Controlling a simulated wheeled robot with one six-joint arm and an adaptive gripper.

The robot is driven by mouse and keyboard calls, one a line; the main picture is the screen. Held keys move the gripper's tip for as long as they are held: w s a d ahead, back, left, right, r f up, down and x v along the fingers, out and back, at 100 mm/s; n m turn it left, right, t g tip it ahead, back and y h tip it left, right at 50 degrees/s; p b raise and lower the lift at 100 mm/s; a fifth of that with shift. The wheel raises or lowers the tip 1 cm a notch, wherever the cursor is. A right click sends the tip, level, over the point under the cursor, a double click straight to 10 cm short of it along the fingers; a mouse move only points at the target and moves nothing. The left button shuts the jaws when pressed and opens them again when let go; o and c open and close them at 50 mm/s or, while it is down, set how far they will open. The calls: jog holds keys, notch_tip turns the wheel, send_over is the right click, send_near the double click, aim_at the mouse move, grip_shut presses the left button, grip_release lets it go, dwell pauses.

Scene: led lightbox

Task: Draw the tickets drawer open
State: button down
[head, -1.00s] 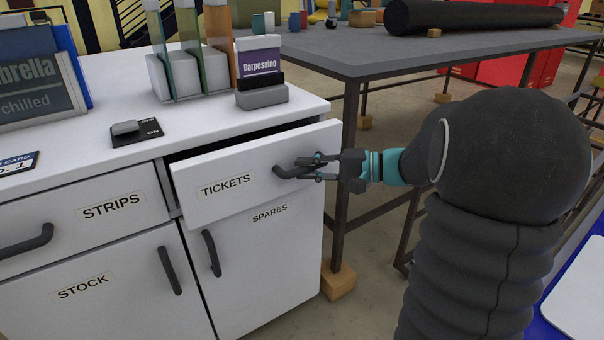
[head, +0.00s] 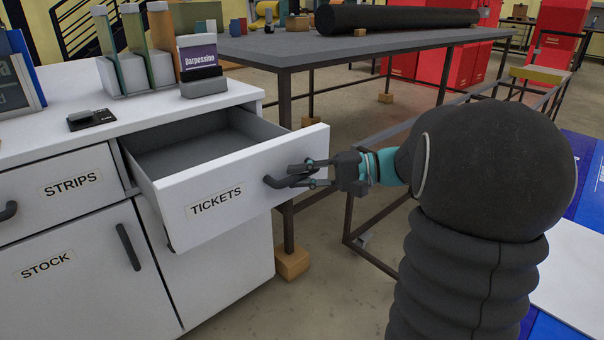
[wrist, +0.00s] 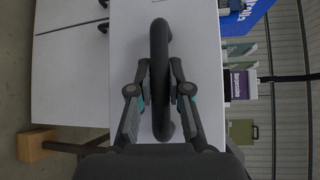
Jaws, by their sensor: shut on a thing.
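The tickets drawer (head: 232,192) is a white drawer with a "TICKETS" label on its front, standing well out from the white cabinet in the head view. Its grey inside shows and looks empty where visible. My gripper (head: 298,175) is shut on the drawer's dark handle (head: 274,182) at the right part of the front. In the wrist view the handle (wrist: 159,60) runs between the two fingers of my gripper (wrist: 159,88), against the white drawer front (wrist: 125,60).
The strips drawer (head: 48,195) and stock door (head: 70,270) are closed. A switch (head: 92,119), tall coloured sleeves (head: 132,50) and a "Darpessino" box (head: 200,62) stand on the cabinet top. A dark table (head: 330,48) stands behind. Bare floor (head: 325,300) lies before the cabinet.

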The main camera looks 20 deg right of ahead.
jog(key=shift+s+d, duration=0.1)
dwell(0.3)
jog(key=c, duration=1.1)
grip_release()
jog(key=v, duration=1.2)
